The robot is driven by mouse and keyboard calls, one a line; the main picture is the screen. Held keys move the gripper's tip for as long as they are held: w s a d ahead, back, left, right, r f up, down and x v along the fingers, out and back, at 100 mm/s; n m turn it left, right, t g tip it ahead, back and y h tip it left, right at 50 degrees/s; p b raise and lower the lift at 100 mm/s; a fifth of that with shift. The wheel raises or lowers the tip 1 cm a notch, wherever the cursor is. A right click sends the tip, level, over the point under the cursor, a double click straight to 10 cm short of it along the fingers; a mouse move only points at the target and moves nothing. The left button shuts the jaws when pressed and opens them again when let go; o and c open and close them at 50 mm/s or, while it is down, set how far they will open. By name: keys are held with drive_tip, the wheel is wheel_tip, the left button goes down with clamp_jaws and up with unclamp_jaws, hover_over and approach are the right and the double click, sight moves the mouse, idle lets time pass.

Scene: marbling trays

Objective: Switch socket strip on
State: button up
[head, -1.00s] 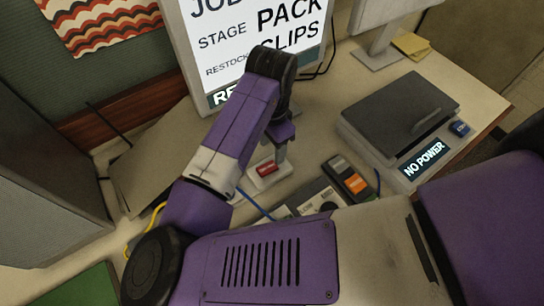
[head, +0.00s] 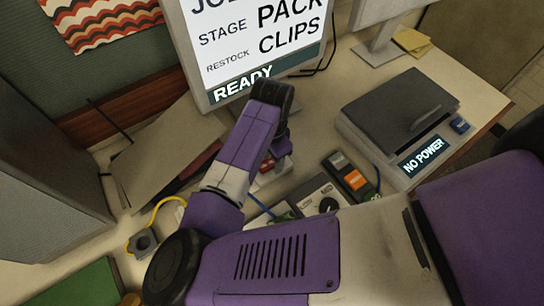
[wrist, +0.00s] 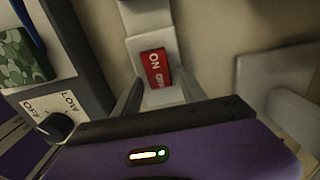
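The socket strip (wrist: 150,48) is a pale strip with a red rocker switch (wrist: 156,68) marked ON and OFF. In the wrist view the switch is at upper centre, between and just beyond my fingertips. I cannot tell which side of the rocker is pressed. In the head view my gripper (head: 270,162) is over the strip and hides most of it; a bit of the red switch (head: 266,166) shows. In the wrist view my gripper (wrist: 160,78) is open, with its two fingers apart and nothing between them. I cannot tell whether they touch the strip.
A box with an OFF/LOW dial (wrist: 55,126) stands left of my gripper in the wrist view. A control with an orange button (head: 356,180) lies to the right in the head view. A scale (head: 398,112) reads NO POWER. A sign board (head: 262,72) stands behind, reading READY.

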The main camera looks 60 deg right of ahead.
clamp_jaws()
drive_tip(key=shift+w+a+r+g+h, duration=0.15)
drive_tip(key=shift+a+g+h, duration=0.25)
drive_tip(key=shift+h, duration=0.5)
drive_tip(key=shift+g+h, duration=0.3)
drive_tip(key=shift+h, duration=0.5)
drive_tip(key=shift+o, duration=1.1)
unclamp_jaws()
drive_tip(key=shift+a, duration=0.1)
drive_tip(key=shift+b+v, duration=0.4)
drive_tip(key=shift+v, duration=3.55)
